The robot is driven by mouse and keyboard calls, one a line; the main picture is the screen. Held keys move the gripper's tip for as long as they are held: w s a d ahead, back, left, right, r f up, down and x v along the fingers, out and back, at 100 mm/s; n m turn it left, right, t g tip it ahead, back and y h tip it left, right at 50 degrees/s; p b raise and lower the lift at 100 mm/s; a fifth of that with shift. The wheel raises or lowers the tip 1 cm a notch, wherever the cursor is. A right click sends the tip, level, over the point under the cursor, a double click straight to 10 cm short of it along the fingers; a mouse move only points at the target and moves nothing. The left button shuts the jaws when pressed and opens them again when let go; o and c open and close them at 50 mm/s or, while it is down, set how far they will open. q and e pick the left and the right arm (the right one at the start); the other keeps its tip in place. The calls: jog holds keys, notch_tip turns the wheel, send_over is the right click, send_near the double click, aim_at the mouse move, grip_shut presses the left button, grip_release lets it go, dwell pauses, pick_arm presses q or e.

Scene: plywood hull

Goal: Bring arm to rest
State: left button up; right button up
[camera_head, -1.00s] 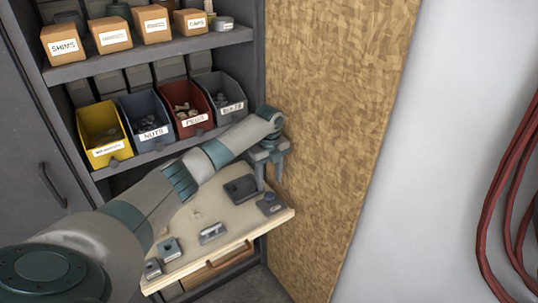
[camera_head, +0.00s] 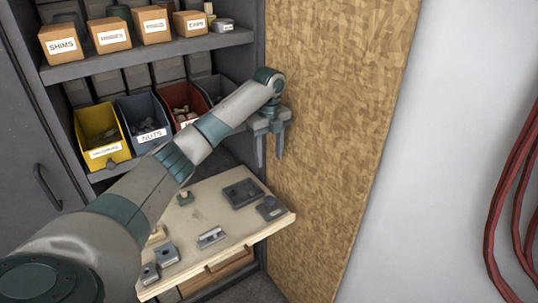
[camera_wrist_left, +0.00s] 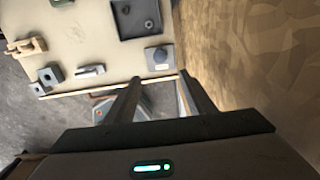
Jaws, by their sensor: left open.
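My left arm reaches in from the lower left of the head view. Its left gripper (camera_head: 270,150) hangs with fingers pointing down, open and empty, above the right side of the pull-out wooden board (camera_head: 222,218) and close to the plywood panel. In the left wrist view the two fingers of the left gripper (camera_wrist_left: 160,98) are apart with nothing between them. The board also shows in the left wrist view (camera_wrist_left: 85,45), beyond the fingertips. My right gripper is in neither view.
A dark square tray (camera_head: 242,193) and several small metal parts lie on the board. Yellow (camera_head: 100,135) and blue (camera_head: 143,118) bins stand on the shelf behind the arm. The plywood panel (camera_head: 335,110) stands right of the gripper. Red hoses (camera_head: 508,200) hang at far right.

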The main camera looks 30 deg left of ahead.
pick_arm(q)
jog(key=s+d+f+n+t, duration=0.1)
jog(key=s+d+f+n, duration=0.2)
jog(key=s+d+f, duration=0.75)
jog(key=s+d+f+n, duration=0.3)
jog(key=s+d+f, duration=0.4)
jog(key=f, duration=0.6)
jog(key=s+d+f+n+t+h, duration=0.1)
jog(key=s+d+f+n, duration=0.15)
jog(key=s, duration=0.35)
jog(key=s+d+f+n, duration=0.1)
jog(key=s+d+n, duration=0.25)
jog(key=s, duration=0.25)
jog(key=s+a+r+n+t, duration=0.25)
jog(key=s+n, duration=0.65)
jog(key=s, duration=0.6)
notch_tip(320, 180, down, 26)
jog(key=g, duration=0.2)
jog(key=s+a+f+m, duration=0.1)
jog(key=s+a+f, duration=0.1)
jog(key=s+f, duration=1.4)
notch_tip(320, 180, down, 3)
jog(key=shift+a+r+g+y, duration=0.2)
jog(key=shift+a+g+y, duration=0.15)
jog(key=shift+y, duration=0.05)
